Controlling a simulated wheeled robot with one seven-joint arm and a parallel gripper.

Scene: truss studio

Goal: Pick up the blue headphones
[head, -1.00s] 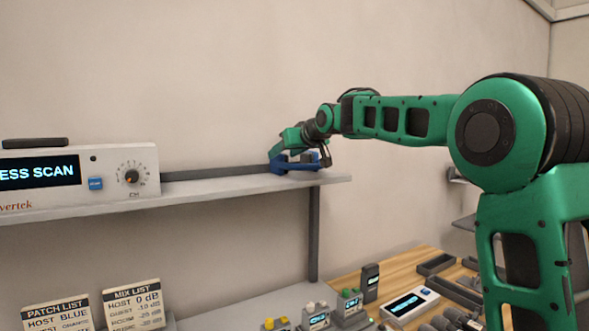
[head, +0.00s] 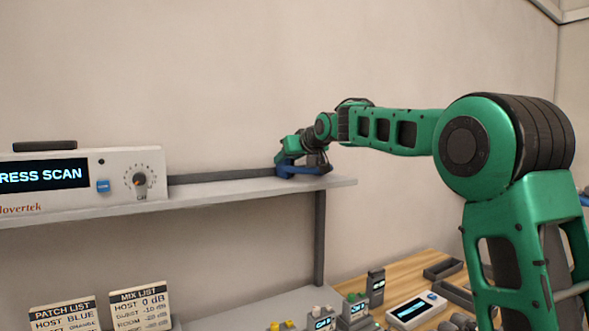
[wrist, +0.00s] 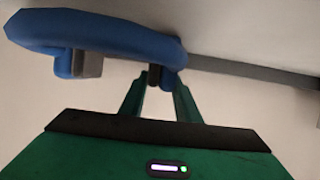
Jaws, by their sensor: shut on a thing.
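The blue headphones (head: 300,170) are at the right end of the upper shelf. They fill the top left of the wrist view (wrist: 100,32), where a thick blue band and a grey-and-blue ear part show. My gripper (head: 308,164) is at the headphones. In the wrist view its two green fingers (wrist: 160,80) close in on a dark piece at the right end of the blue band. The gripper is shut on the headphones. I cannot tell whether they still touch the shelf.
The grey shelf (head: 230,198) has a white scanner box (head: 85,180) at its left and a dark rail (head: 220,175) along its back. Below, a wooden table (head: 405,278) carries a white device (head: 415,308), trays and small boxes. Two list cards (head: 140,307) stand at lower left. The wall above is bare.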

